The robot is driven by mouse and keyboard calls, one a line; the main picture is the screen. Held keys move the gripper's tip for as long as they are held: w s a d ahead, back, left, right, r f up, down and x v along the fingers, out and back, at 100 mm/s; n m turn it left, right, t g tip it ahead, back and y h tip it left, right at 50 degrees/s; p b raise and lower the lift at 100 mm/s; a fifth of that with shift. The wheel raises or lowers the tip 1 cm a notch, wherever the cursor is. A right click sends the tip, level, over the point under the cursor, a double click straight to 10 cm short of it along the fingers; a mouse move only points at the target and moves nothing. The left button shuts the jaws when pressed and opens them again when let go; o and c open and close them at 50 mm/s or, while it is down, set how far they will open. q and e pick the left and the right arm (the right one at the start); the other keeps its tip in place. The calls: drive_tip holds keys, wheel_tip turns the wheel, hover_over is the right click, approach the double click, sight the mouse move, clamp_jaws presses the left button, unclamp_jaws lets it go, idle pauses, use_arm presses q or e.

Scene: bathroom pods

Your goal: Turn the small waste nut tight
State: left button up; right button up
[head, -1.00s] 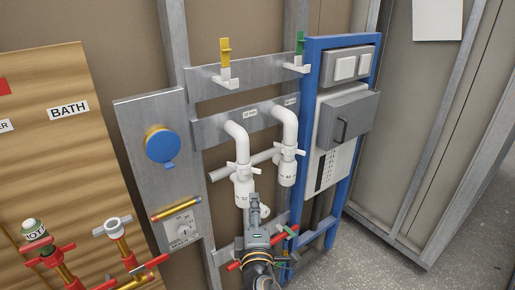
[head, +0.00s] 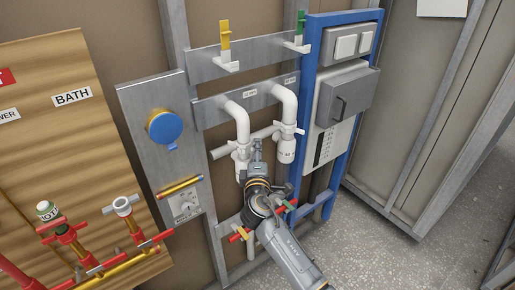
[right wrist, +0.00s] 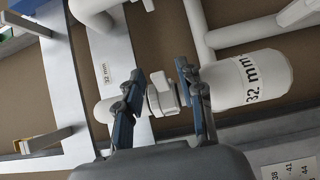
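The small waste nut is a white winged nut (right wrist: 162,95) on the pipe marked 32 mm. In the head view it shows on the left white waste pipe (head: 240,151), just above the 32 trap. My right gripper (head: 257,150) reaches up from below, just right of this trap. In the right wrist view my right gripper (right wrist: 160,72) is open, with one blue-padded finger on each side of the nut and gaps visible between. I cannot tell how tight the nut is. My left gripper is not in view.
The second white waste pipe (head: 285,98) with its own winged nut stands close on the right. A blue frame (head: 308,90) with grey boxes is beyond it. Bath valves (head: 123,206) stand at the lower left.

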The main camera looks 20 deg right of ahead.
drive_tip(key=shift+w+d, duration=0.15)
drive_tip(key=shift+w, duration=0.25)
clamp_jaws()
